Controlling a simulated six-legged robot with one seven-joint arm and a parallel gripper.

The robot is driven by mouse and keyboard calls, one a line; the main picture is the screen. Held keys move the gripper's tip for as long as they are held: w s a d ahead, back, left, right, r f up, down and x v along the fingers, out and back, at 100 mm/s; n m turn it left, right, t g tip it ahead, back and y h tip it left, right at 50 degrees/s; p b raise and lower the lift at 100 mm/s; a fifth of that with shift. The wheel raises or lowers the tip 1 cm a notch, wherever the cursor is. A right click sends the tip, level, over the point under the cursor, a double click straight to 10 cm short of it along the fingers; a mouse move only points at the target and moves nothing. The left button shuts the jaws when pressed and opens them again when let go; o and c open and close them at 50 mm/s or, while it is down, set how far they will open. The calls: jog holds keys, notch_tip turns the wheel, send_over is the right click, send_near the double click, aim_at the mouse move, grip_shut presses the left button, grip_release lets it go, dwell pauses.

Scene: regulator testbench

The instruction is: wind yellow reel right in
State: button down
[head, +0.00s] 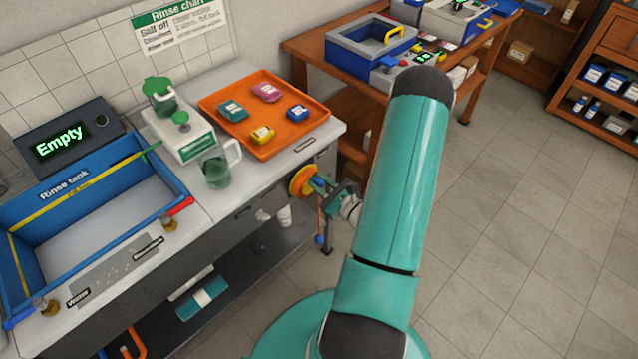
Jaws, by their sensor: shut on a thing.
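The yellow reel (301,179) is a round yellow-orange disc on the right end of the sink bench, below the worktop edge. An orange line hangs down beside it. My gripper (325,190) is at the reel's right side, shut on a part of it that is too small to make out. The fingers hide some of the reel's right side and whatever they hold.
An orange tray (207,104) with several small coloured packs sits on the worktop above the reel. A green jug (216,172) stands near the worktop's front edge. A wooden bench (318,50) stands behind. The tiled floor (520,230) at right is clear.

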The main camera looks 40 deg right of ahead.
jog(key=m, duration=0.1)
jog(key=d+m, duration=0.1)
jog(key=m, duration=0.1)
jog(key=shift+d+f, duration=0.1)
jog(key=shift+f, duration=0.05)
notch_tip(320, 180, down, 6)
jog(key=d+m, duration=0.2)
jog(key=m, duration=1.7)
jog(key=shift+m, duration=0.4)
jog(key=c, duration=1.2)
grip_release()
jog(key=shift+c, duration=0.2)
jog(key=s, duration=1.3)
jog(key=shift+s+d, duration=0.15)
jog(key=shift+s, duration=0.25)
